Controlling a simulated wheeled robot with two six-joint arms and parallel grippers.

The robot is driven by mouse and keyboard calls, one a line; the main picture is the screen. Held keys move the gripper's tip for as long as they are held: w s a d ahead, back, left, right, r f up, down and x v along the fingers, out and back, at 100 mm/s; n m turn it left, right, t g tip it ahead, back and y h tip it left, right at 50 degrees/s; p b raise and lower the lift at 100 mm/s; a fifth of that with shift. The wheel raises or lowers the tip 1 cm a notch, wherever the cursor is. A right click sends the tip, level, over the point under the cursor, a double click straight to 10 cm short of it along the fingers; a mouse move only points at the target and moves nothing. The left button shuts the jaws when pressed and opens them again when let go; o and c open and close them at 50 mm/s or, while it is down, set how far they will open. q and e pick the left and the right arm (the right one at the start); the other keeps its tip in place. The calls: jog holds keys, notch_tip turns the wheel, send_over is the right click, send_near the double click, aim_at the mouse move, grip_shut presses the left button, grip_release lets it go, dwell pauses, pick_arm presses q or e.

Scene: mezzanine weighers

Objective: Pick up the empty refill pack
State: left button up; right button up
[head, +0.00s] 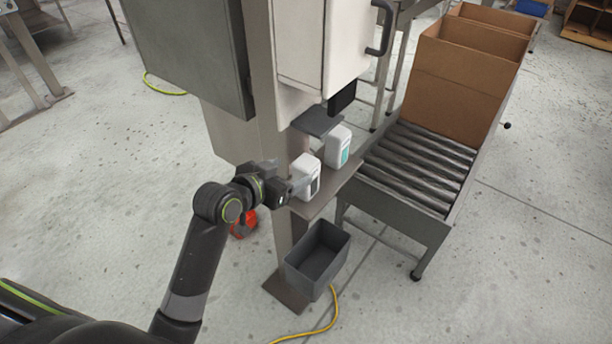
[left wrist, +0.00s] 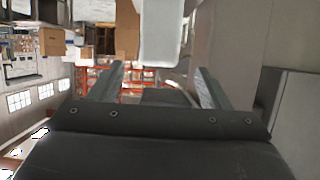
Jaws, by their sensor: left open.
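Two white packs stand upright on a narrow grey shelf (head: 328,192) at the cabinet post. The nearer pack (head: 307,173) has a dark panel; the farther pack (head: 338,147) has a teal label. I cannot tell from the pictures which is empty. My left gripper (head: 292,187) is at the near left side of the nearer pack and partly overlaps it in view; contact is unclear. In the left wrist view its two fingers (left wrist: 160,86) are apart with nothing between them, and a pale block-like thing (left wrist: 162,35) shows beyond them. My right gripper is not in view.
A dark grey bin (head: 318,262) stands on the floor below the shelf. A roller conveyor (head: 425,165) with open cardboard boxes (head: 463,75) is to the right. The cabinet (head: 190,50) and post (head: 283,235) crowd the shelf. A yellow cable (head: 318,330) lies on the floor.

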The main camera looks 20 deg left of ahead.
aim_at(306, 165)
pick_arm(q)
jog(key=shift+x, duration=1.05)
jog(key=shift+w+d+f+p, duration=0.15)
jog(key=shift+w+p, duration=0.15)
jog(key=shift+w, duration=0.2)
jog(key=shift+p+x, duration=0.45)
jog(key=shift+x, duration=1.65)
jog(key=shift+s+d, duration=0.1)
jog(key=c, duration=1.1)
